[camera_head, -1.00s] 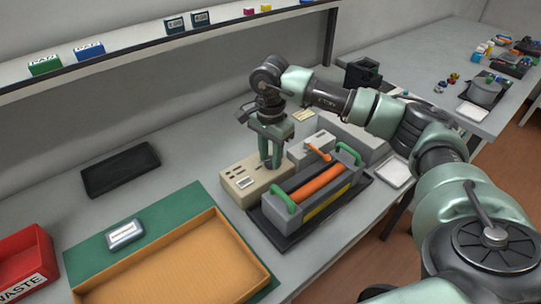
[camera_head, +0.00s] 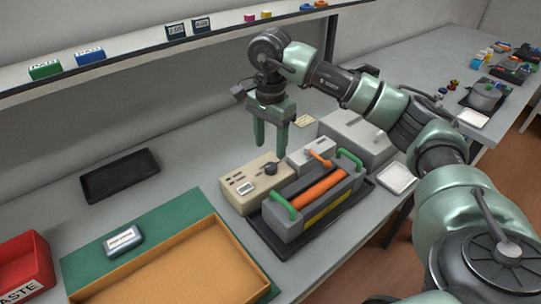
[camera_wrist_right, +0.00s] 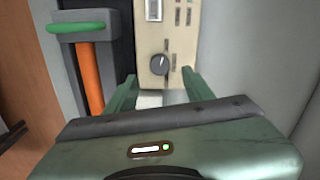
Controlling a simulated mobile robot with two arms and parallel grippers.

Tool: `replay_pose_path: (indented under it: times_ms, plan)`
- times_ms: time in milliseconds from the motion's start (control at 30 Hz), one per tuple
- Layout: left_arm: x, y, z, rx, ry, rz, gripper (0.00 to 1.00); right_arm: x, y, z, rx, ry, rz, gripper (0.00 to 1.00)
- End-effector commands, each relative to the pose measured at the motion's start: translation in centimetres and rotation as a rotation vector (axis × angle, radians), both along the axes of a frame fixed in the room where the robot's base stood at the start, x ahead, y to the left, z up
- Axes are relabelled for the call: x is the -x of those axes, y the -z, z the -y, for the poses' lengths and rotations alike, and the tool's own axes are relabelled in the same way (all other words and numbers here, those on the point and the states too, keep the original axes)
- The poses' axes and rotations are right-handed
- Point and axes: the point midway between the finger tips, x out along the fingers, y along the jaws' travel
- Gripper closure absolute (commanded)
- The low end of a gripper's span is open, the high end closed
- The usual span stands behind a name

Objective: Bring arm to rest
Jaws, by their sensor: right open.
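My right gripper (camera_head: 273,133) is open and empty. It hangs over the worktable (camera_head: 190,165), above and behind a beige control box (camera_head: 240,188) with a dark round knob (camera_head: 271,168). In the right wrist view the two green fingers (camera_wrist_right: 160,88) stand apart with nothing between them, and the beige box (camera_wrist_right: 150,80) with its knob (camera_wrist_right: 159,64) lies beyond them. Right of the box in the head view is a grey unit (camera_head: 290,228) with an orange roller (camera_head: 319,188) and green handles. My left gripper is not in view.
A grey box (camera_head: 362,138) stands right of the gripper. An orange-brown tray (camera_head: 170,236) on a green mat (camera_head: 85,262), a red waste bin (camera_head: 22,270) and a black tray (camera_head: 120,176) are at left. A shelf (camera_head: 130,62) runs along the wall behind.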

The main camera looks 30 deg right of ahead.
Motion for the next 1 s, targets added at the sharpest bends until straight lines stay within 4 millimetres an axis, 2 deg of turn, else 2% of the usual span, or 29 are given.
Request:
replay_pose_path:
  times_ms: [167, 667, 767, 1000]
  plan:
    - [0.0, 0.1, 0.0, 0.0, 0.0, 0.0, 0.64, 0.0, -1.1, 0.0, -0.001, 0.0, -0.001, 0.48]
    - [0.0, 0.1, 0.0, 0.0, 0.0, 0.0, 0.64, 0.0, -1.2, 0.0, -0.001, 0.0, -0.001, 0.48]
    - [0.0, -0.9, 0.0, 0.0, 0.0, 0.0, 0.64, 0.0, -2.2, 0.0, -0.001, 0.0, 0.0, 0.48]
    - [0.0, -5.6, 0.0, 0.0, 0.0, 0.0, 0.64, 0.0, -6.8, 0.0, -0.001, 0.0, -0.001, 0.48]
